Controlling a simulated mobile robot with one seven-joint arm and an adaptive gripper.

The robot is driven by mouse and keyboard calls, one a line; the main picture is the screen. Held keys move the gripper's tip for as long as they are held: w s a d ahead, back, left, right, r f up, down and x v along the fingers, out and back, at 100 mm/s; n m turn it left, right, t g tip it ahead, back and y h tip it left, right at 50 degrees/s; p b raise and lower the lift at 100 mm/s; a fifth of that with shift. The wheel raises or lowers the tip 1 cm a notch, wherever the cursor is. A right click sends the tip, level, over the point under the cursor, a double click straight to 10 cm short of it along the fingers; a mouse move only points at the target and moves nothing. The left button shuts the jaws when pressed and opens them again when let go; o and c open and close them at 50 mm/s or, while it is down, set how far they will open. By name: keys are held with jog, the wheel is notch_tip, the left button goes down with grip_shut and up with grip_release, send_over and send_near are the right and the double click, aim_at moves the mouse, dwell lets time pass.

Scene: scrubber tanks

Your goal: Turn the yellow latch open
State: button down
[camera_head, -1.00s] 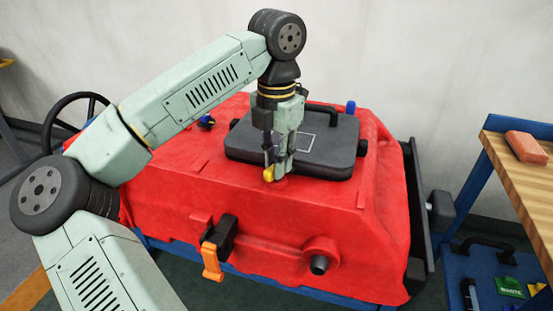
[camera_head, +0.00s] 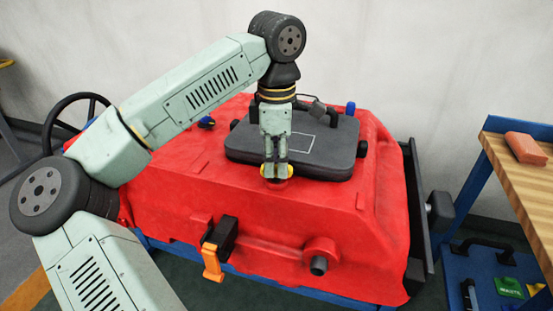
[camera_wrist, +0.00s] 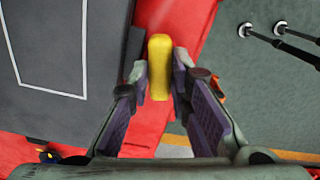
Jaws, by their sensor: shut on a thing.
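The yellow latch (camera_head: 290,170) sits at the front edge of the dark grey lid (camera_head: 330,165) on the red tank (camera_head: 180,185). My gripper (camera_head: 276,172) points down over it, with its fingers shut on the latch. In the head view the fingers cover the latch's middle, and yellow shows on both sides of them. In the wrist view the yellow latch (camera_wrist: 160,60) stands between the two fingertips, beside the lid's edge (camera_wrist: 130,50). The latch's base is hidden.
An orange clasp (camera_head: 212,262) and a black-tipped spout (camera_head: 319,265) are on the tank's front. A blue knob (camera_head: 350,107) stands behind the lid. A wooden-topped bench (camera_head: 535,190) with a reddish block (camera_head: 525,147) is at the right.

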aim_at(277, 166)
jog(key=shift+m, duration=1.4)
jog(key=c, duration=1.5)
grip_release()
notch_tip(277, 166, up, 12)
